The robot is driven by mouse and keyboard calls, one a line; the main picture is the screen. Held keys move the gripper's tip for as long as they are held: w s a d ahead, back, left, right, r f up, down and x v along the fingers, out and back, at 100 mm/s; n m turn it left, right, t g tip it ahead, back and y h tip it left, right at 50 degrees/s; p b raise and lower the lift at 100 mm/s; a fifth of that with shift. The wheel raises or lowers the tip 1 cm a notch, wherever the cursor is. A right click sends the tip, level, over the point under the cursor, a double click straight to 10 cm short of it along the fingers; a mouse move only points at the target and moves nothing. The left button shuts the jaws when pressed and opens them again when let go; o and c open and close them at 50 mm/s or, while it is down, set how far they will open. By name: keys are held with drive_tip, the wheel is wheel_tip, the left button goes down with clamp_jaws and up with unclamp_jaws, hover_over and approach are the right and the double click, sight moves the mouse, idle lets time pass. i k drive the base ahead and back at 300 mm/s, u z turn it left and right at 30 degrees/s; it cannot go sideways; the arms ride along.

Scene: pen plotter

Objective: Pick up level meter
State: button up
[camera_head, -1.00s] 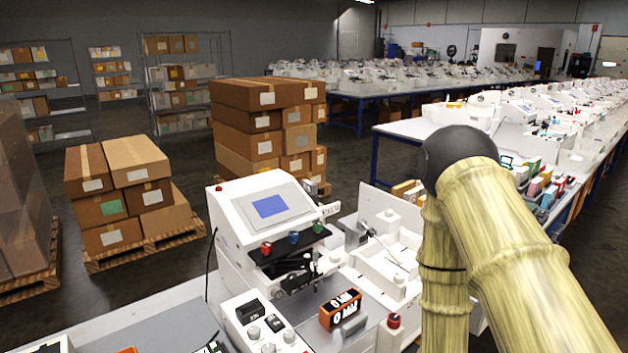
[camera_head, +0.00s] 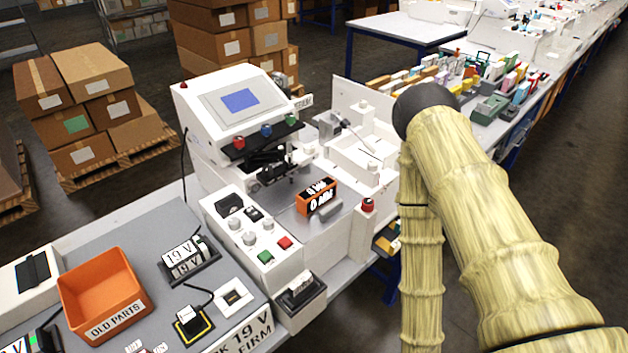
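An orange-framed block with a black face and white characters (camera_head: 316,197) sits on the metal bed of the white pen plotter (camera_head: 222,110). It may be the level meter, but I cannot read its label. My yellow-beige arm with a dark joint fills the right side, to the right of the plotter. My gripper is not in view, so what it holds cannot be seen.
An orange bin marked OLD PARTS (camera_head: 104,293) stands on the grey mat at lower left. Beside it are a black-and-white display unit (camera_head: 188,259) and a small yellow-edged stand (camera_head: 192,325). A control box with knobs (camera_head: 252,235) stands before the plotter. Stacked cartons (camera_head: 80,95) are behind.

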sight(309, 200)
drive_tip(key=u, duration=1.2)
drive_tip(key=k, duration=1.3)
drive_tip(key=z, duration=0.55)
drive_tip(key=i, duration=0.95)
drive_tip(key=z, duration=0.05)
